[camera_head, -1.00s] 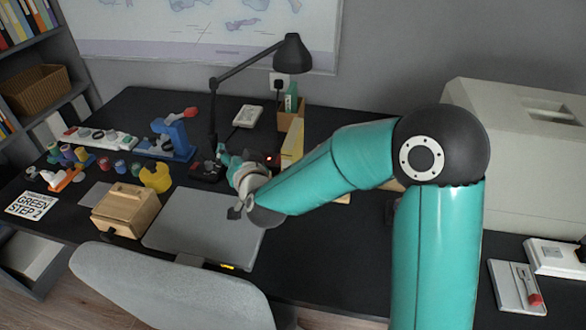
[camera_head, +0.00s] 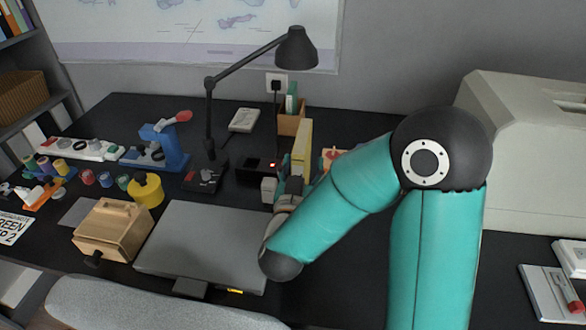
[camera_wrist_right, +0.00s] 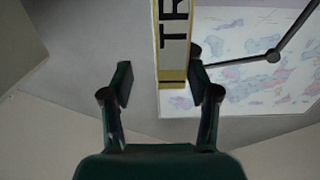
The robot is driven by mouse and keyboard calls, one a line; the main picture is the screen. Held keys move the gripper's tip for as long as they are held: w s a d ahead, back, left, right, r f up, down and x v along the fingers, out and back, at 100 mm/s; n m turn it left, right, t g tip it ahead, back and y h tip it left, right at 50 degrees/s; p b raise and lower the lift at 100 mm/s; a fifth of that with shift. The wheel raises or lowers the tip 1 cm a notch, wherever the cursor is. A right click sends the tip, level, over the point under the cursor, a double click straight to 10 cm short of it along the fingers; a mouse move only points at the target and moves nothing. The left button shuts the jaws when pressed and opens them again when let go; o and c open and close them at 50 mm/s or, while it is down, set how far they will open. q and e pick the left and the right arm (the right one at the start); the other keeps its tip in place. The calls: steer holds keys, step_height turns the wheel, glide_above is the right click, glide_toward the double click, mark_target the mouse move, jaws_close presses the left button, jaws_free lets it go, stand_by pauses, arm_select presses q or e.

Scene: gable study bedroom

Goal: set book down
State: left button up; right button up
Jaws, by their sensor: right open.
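A yellow book (camera_head: 302,148) stands upright towards the back of the black desk, in front of an open-topped box (camera_head: 290,124). In the right wrist view the book (camera_wrist_right: 173,45) shows its pale, yellow-edged spine with black letters, close to the right-hand finger. My right gripper (camera_wrist_right: 160,85) is open, with a clear gap between the book and the left-hand finger. In the head view my right gripper (camera_head: 285,192) is just in front of the book and partly hidden by my forearm. The book's lower part is hidden there. My left gripper is not in view.
A grey flat panel (camera_head: 205,243) lies in front, beside a wooden box (camera_head: 114,232). A black lamp (camera_head: 210,120) and a small black device with a red light (camera_head: 255,170) stand left of the book. A large pale case (camera_head: 520,150) stands at right.

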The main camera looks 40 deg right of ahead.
mark_target(301, 145)
steer(key=x, duration=0.4)
steer(key=w+p+x, duration=0.1)
steer(key=x, duration=0.1)
steer(key=shift+w+a+r, duration=0.2)
steer(key=shift+r, duration=0.05)
jaws_close()
